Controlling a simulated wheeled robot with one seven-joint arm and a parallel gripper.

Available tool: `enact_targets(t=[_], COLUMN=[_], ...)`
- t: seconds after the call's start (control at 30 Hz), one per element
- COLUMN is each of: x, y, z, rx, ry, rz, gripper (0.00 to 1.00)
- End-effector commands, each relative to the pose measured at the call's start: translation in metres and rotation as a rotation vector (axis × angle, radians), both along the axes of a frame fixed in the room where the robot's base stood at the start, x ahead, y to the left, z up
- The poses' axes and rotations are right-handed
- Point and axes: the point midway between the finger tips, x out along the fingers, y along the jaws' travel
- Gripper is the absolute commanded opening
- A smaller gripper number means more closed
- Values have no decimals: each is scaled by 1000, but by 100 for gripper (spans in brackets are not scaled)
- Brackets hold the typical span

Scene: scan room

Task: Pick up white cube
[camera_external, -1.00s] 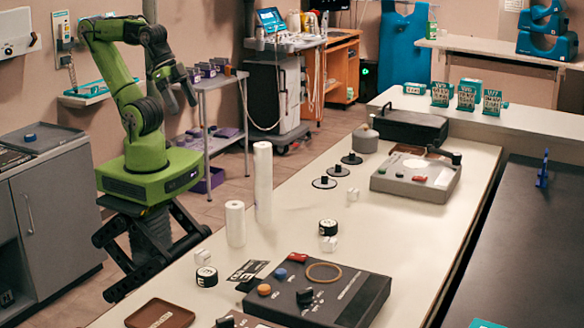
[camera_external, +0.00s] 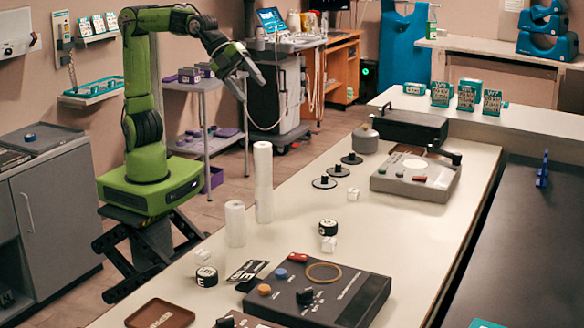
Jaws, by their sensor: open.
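Several small white cubes stand on the long cream table (camera_external: 415,262). One white cube (camera_external: 328,245) is in front of a black-and-white roll near the middle. Another white cube (camera_external: 353,194) is farther back, close to the black discs. A third white cube (camera_external: 203,257) is at the left edge, beside another roll. My gripper (camera_external: 243,87) is open and empty, raised in the air to the left of the table, well above and away from all the cubes. Its fingers look small in this view.
Two tall white rolls (camera_external: 263,182) stand on the table's left side. A dark control box (camera_external: 345,297) is at the front and a grey device (camera_external: 412,177) at the back. A brown tray (camera_external: 160,314) lies front left. The table's right middle is clear.

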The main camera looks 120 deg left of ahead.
Motion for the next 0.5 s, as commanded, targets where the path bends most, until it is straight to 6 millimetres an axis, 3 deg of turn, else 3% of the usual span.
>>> enact_targets(t=[0.03, 0.1, 0.2, 0.5], x=[28, 62, 97, 164], y=[-6, -12, -22, -62], z=[-10, -13, -15, -19], rx=[138, 347, 607, 1223], ry=[-36, -93, -153, -251], rz=[-115, -270, -440, -779], gripper=[62, 62, 62, 62])
